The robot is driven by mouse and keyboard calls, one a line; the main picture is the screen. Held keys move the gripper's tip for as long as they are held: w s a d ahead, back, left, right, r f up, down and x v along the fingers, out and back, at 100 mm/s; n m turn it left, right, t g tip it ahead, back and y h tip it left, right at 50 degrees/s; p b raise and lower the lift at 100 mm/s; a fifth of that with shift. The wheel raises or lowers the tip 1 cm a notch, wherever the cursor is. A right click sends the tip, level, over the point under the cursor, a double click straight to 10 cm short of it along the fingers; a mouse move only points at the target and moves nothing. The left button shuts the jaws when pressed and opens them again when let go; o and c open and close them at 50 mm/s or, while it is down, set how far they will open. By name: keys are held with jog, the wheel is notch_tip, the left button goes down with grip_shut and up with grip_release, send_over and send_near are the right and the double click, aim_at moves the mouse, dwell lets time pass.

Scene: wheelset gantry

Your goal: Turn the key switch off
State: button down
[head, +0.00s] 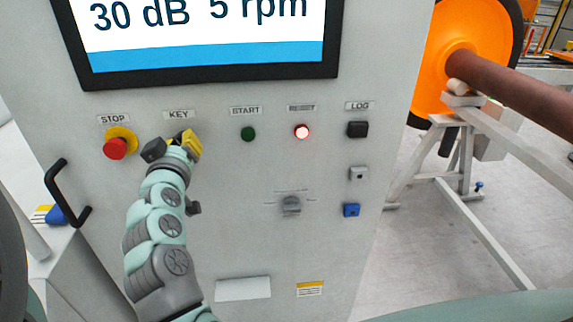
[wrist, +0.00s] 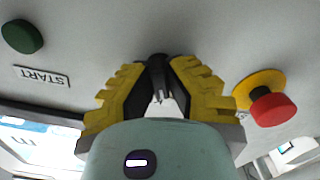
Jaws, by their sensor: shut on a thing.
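My gripper (head: 184,142) is at the panel just below the KEY label (head: 179,115) in the head view, where it covers the key switch. In the wrist view, the yellow-and-black fingers of my gripper (wrist: 160,64) converge at the panel face and are shut on the key switch. The key switch is mostly hidden between the dark fingertips, so I cannot tell which way it is turned.
A red stop button (head: 115,148) on a yellow collar is close left of my gripper. A black handle (head: 62,195) juts out at left.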

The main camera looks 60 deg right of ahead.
jog(key=shift+f+n, duration=0.3)
jog(key=shift+n, duration=0.2)
jog(key=c, duration=1.4)
grip_release()
jog(key=o, duration=0.4)
jog(key=shift+r, duration=0.25)
